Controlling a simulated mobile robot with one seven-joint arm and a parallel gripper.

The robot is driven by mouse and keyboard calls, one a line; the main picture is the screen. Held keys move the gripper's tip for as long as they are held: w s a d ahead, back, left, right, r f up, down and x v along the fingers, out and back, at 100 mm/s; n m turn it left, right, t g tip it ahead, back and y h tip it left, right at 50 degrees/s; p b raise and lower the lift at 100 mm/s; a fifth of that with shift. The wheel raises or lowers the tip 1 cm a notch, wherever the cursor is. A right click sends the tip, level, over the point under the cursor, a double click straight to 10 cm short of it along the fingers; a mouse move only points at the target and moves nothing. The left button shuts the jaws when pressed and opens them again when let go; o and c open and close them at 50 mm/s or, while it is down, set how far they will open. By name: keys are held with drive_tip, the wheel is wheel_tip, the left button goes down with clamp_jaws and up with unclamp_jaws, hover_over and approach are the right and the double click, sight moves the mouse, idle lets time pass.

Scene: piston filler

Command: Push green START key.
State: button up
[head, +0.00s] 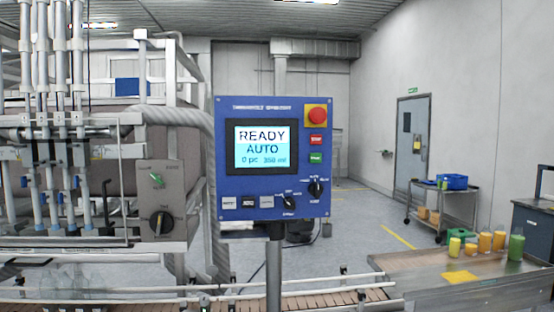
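The lit display (262,147) reads READY, AUTO, 0 pc and 350 ml. Two black rotary knobs (317,188) and several small keys (248,202) are on the panel's lower part. My gripper is not in this view, and nothing covers the green key.
The filling machine with a grey switch box (160,200) is at left. A metal table (500,290) with several filled containers is at right, and a cart (440,205) stands behind.

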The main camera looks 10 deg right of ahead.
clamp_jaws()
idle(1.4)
